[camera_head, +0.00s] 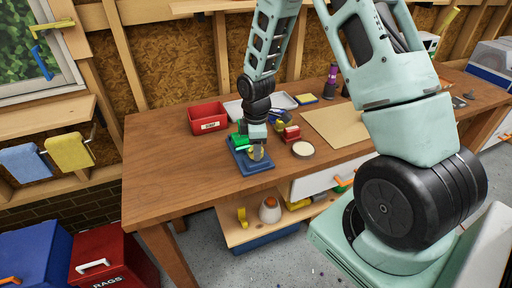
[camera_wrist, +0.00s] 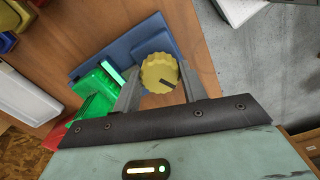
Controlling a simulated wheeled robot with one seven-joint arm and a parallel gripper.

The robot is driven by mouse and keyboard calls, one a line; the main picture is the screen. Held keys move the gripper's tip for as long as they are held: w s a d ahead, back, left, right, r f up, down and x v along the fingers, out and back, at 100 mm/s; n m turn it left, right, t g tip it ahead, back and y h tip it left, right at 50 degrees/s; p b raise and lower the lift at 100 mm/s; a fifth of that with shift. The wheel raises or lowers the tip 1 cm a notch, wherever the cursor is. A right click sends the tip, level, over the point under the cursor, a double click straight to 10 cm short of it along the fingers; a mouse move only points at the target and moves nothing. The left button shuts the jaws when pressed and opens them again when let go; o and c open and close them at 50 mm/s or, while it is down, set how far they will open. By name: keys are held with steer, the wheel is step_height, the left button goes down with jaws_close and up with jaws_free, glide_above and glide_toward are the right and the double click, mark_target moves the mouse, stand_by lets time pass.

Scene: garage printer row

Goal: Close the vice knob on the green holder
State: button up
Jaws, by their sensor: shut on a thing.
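The green holder (camera_head: 240,142) stands on a blue base (camera_head: 258,166) on the wooden bench, and it also shows in the wrist view (camera_wrist: 97,92). The yellow vice knob (camera_wrist: 159,72) has a ribbed rim and a dark mark pointing to the lower right. My gripper (camera_wrist: 156,84) reaches down over the base, with one finger on each side of the knob, shut on it. In the head view my gripper (camera_head: 257,148) hides most of the knob.
A red bin (camera_head: 208,118) stands to the left behind the base. A red block (camera_head: 291,133) and a round pale disc (camera_head: 303,149) lie to the right. A tan board (camera_head: 338,124) lies farther right. The bench front left is clear.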

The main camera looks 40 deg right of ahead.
steer(key=shift+w, duration=0.1)
stand_by(0.4)
steer(key=o, duration=1)
step_height(320, 180, up, 18)
steer(key=shift+f+b, duration=0.25)
steer(key=shift+b, duration=0.85)
